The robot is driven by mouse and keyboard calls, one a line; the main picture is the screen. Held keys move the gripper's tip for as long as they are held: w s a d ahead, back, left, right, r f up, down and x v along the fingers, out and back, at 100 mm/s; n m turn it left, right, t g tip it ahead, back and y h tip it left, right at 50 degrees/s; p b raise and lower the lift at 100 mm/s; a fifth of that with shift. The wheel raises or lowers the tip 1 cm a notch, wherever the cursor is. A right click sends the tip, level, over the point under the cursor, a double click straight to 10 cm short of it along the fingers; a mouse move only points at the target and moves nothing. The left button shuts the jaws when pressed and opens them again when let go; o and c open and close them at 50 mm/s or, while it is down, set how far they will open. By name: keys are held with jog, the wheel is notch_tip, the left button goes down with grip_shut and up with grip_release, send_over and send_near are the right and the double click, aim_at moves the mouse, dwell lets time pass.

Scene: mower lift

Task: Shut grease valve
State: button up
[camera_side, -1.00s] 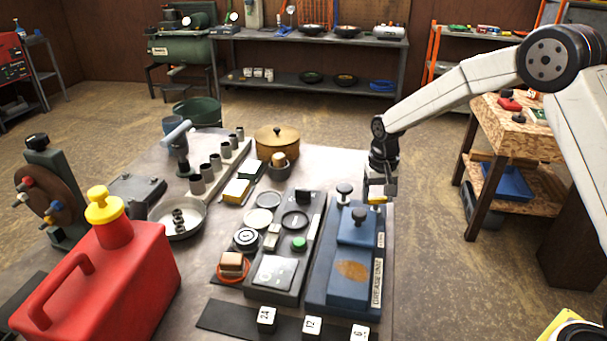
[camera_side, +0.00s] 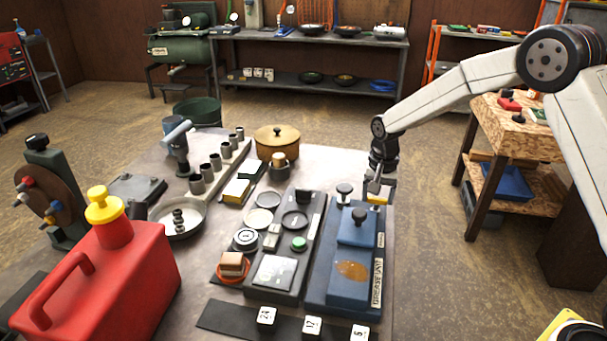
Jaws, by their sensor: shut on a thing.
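The blue grease unit (camera_side: 326,285) lies on the right side of the bench, with a white label along its right edge. A small yellow valve handle (camera_side: 378,199) is at its far right corner. My gripper (camera_side: 377,192) comes down from above and is shut on the yellow handle. The fingers partly hide the handle, so its exact angle is hard to tell. A glossy amber patch (camera_side: 352,271) lies on the near part of the blue unit. A dark knob (camera_side: 359,215) stands on the raised blue block.
Another dark knob (camera_side: 344,189) stands close left of my gripper. A dark panel (camera_side: 272,294) with dials and a green button lies left of the unit. A red fuel can (camera_side: 110,280) fills the near left.

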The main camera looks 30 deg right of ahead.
jog(key=o, duration=1.2)
jog(key=shift+c, duration=0.2)
jog(key=shift+r, duration=3.95)
jog(key=shift+r, duration=0.2)
notch_tip(320, 180, up, 11)
send_over(377, 198)
jog(key=shift+r, duration=0.15)
jog(key=shift+s+d, duration=0.1)
jog(key=shift+d, duration=0.05)
jog(key=s+d, duration=0.3)
jog(key=d, duration=0.4)
jog(key=s+d, duration=0.3)
jog(key=d, duration=0.5)
jog(key=shift+s+d, duration=0.2)
jog(key=shift+s, duration=0.15)
